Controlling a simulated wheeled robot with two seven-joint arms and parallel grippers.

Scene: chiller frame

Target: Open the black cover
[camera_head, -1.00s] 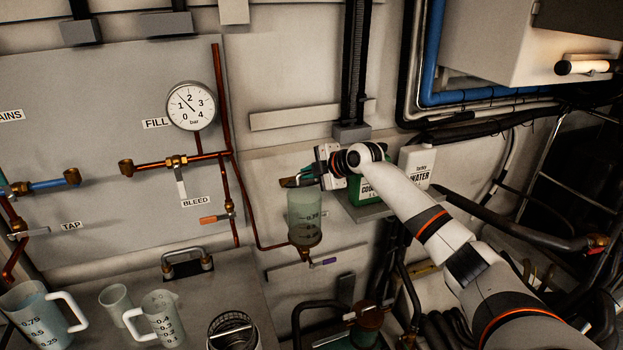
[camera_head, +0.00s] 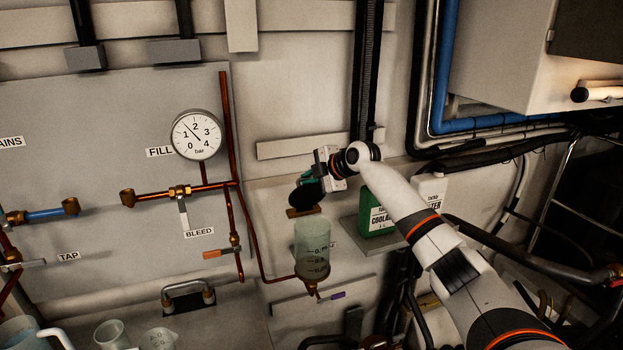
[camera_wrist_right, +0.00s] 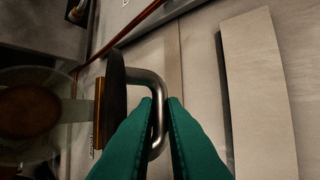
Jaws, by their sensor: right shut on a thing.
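The black cover (camera_head: 308,194) is a dark round disc, tilted up steeply above the open top of the clear graduated vessel (camera_head: 312,250). A brass piece (camera_head: 303,212) sits at the vessel's rim below it. In the right wrist view the cover (camera_wrist_right: 117,88) shows nearly edge-on, with a bent metal handle (camera_wrist_right: 154,88) on it. My right gripper (camera_head: 315,178) has its green fingers (camera_wrist_right: 158,112) shut on this handle. The vessel (camera_wrist_right: 35,105) shows at the left there, with its brownish bottom visible through it. My left gripper is not in view.
A green coolant container (camera_head: 377,215) and a white water container (camera_head: 430,190) stand on a shelf right of the vessel. A gauge (camera_head: 196,135) and copper pipes (camera_head: 228,150) are on the left panel. Jugs (camera_head: 110,334) stand at the lower left.

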